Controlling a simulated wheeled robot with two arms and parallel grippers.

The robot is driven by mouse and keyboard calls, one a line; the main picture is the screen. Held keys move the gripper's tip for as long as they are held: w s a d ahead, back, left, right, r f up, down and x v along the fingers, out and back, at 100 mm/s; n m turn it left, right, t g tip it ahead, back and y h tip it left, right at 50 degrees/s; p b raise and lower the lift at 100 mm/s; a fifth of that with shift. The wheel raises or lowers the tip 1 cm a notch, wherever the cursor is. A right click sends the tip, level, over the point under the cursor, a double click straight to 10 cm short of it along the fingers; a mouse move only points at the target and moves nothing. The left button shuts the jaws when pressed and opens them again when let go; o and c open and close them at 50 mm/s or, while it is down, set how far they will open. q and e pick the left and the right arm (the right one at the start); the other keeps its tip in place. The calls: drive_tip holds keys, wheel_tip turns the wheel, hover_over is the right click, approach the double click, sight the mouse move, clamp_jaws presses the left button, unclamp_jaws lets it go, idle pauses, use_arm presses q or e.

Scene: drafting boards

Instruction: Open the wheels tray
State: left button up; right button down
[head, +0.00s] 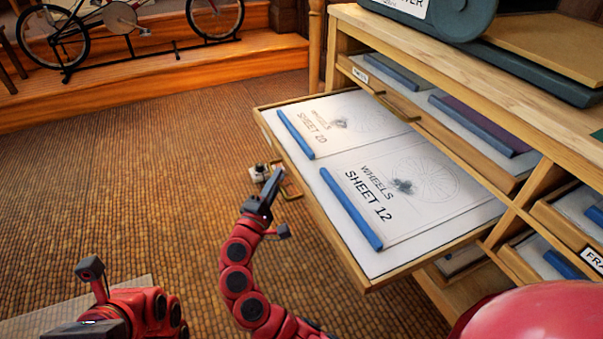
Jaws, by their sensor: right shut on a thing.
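The wheels tray (384,262) is a shallow wooden drawer standing well out from the cabinet. Two drawing sheets lie in it, marked WHEELS SHEET 20 (335,125) and WHEELS SHEET 12 (420,185), each with a blue strip along its front edge. The tray's brass handle (292,194) is on its front face, partly covered by my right gripper. My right gripper (274,180) is shut on the handle. My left gripper (88,328) is low at the left, away from the tray and partly cut off by the frame; its fingers do not show clearly.
The wooden cabinet (345,40) has another tray above (440,105) and more compartments at the lower right. A dark green machine (440,18) stands on top. A bicycle (135,25) stands on a wooden step at the back left. The woven floor (120,170) left of the tray is clear.

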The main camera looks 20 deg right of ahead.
use_arm(q)
drive_tip(key=shift+s+a+r+m+t+y, duration=0.1)
drive_tip(key=shift+s+a+m+t+y, duration=0.2)
drive_tip(key=shift+s+t+y, duration=0.15)
use_arm(e)
drive_tip(key=shift+s+a, duration=0.15)
drive_tip(key=shift+a, duration=2.05)
drive_tip(key=c, duration=0.9)
unclamp_jaws()
use_arm(q)
drive_tip(key=shift+w+h, duration=0.1)
drive_tip(key=shift+h, duration=0.15)
